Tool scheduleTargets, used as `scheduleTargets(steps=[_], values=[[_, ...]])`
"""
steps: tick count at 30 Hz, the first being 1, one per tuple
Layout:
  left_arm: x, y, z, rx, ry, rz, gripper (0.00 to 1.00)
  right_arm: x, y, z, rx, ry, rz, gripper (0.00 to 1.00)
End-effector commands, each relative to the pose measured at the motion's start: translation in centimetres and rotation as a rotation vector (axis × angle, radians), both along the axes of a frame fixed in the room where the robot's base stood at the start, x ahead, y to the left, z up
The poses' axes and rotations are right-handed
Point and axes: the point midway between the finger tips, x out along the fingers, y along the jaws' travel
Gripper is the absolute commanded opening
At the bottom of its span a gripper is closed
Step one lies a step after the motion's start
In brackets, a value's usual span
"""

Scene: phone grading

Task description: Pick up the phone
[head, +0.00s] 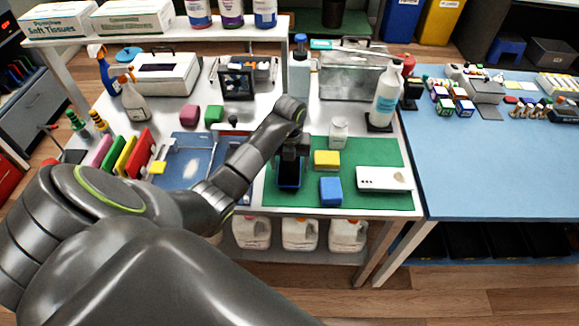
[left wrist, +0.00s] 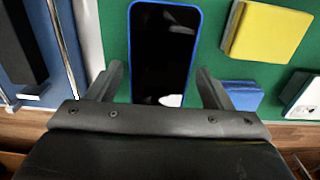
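A phone with a black screen and blue edge (left wrist: 163,50) lies flat on the green mat (head: 402,157). In the head view the phone (head: 289,181) shows below my left gripper (head: 290,160), partly covered by it. In the left wrist view my left gripper (left wrist: 160,88) is open, with one finger on each side of the phone's near end. The fingers look apart from the phone; their height above the mat is hard to tell. My right gripper is not in view.
A yellow sponge (head: 327,159) and a blue sponge (head: 331,191) lie right of the dark phone. A small white jar (head: 338,131) and a white bottle (head: 387,95) stand behind. The blue table (head: 490,160) has free room.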

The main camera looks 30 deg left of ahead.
Motion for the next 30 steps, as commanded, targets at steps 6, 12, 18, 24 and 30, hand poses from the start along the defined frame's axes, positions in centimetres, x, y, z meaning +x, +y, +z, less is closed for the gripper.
scheduleTargets(steps=[6, 12, 18, 24, 30], values=[[0.0, 0.0, 0.0, 0.001, -0.001, 0.0, 0.45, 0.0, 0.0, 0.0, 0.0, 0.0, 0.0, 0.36], [0.0, 0.0, 0.1, 0.001, -0.002, 0.0, 0.33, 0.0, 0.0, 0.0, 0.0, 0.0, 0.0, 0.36], [0.1, 0.0, 0.6, 0.001, -0.005, 0.0, 0.33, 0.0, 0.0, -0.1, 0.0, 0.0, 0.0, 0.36], [0.2, 0.1, 3.9, 0.003, -0.009, -0.001, 0.33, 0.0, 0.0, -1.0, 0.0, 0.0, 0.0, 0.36], [0.0, 0.0, 8.8, 0.001, -0.002, 0.001, 0.33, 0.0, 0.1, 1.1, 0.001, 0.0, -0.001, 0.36]])
